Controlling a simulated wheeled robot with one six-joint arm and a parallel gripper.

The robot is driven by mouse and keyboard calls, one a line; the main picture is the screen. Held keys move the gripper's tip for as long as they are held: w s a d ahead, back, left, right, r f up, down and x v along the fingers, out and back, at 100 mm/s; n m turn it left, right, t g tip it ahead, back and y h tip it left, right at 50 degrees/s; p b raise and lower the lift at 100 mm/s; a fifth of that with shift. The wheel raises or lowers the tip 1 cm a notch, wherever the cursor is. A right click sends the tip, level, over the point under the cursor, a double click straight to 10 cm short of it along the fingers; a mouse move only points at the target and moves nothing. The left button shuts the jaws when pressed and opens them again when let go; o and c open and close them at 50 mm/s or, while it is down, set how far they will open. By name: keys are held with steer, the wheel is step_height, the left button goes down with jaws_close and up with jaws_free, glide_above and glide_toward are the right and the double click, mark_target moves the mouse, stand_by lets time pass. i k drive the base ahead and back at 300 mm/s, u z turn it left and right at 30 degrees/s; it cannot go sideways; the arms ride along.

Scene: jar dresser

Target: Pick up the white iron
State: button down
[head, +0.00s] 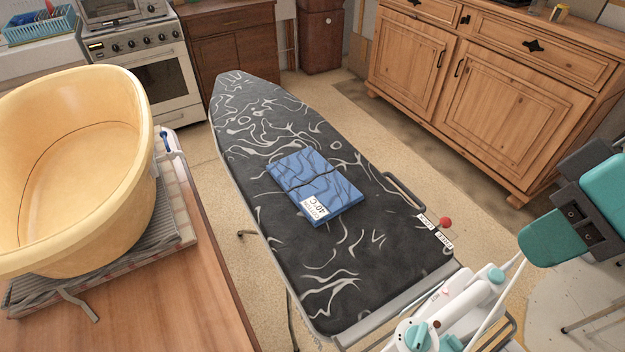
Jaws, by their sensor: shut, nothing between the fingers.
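The white iron (462,305) is at the bottom right of the head view, at the near end of the ironing board (300,262). It is white with teal parts, including a round teal dial, and a small red spot. It appears to lie on the metal rest at the board's end, and the bottom edge of the view cuts it off. A thin white cord or tube runs along its right side.
A folded blue cloth (318,185) lies mid-board. A wooden dresser (490,85) and a stove (150,75) stand behind.

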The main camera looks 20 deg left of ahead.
mark_target(459, 306)
steer(key=u, duration=0.25)
steer(key=k, duration=1.2)
steer(key=z, duration=0.5)
steer(key=i, duration=0.55)
